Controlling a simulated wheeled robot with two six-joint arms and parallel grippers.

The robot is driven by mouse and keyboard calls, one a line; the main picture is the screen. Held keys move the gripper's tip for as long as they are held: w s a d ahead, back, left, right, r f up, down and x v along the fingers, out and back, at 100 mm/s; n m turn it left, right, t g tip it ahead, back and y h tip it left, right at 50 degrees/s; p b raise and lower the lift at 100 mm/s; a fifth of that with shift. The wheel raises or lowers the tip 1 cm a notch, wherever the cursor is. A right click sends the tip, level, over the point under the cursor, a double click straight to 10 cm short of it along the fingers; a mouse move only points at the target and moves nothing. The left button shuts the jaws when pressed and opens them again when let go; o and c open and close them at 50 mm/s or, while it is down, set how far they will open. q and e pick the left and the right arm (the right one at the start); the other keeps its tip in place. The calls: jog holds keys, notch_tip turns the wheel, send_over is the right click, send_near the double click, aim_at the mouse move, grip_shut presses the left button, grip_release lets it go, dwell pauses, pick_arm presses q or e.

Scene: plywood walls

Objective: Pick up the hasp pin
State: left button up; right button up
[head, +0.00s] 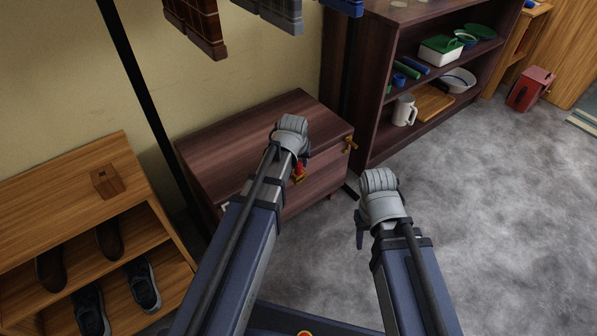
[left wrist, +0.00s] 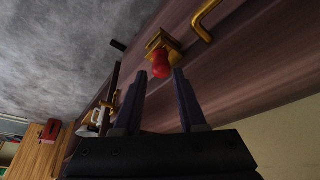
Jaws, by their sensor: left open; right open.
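The hasp pin shows as a red knob (left wrist: 160,65) at a brass hasp (left wrist: 165,42) on the front of the dark wooden chest; in the head view the red knob (head: 299,169) is partly covered by my left arm. My left gripper (left wrist: 160,74) is open, and the knob appears between its fingertips in the left wrist view. I cannot tell whether the knob is inside the jaws or just beyond them. In the head view my left fingers are mostly hidden behind the wrist. My right gripper (head: 359,230) hangs well to the right of the chest, over the floor.
The chest (head: 240,135) has another brass fitting (head: 350,144) near its right corner and a brass handle (left wrist: 205,20) by the hasp. A shoe rack (head: 65,180) stands left. A dark shelf (head: 385,125) with a mug (head: 404,111) stands behind right.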

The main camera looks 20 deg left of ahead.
aim_at(298, 164)
pick_arm(q)
jog(key=b+x, duration=0.4)
jog(key=x, duration=0.1)
jog(key=shift+w+a+b, duration=0.1)
jog(key=shift+w+b, duration=0.15)
jog(key=shift+b, duration=0.05)
jog(key=shift+r, duration=0.1)
grip_shut()
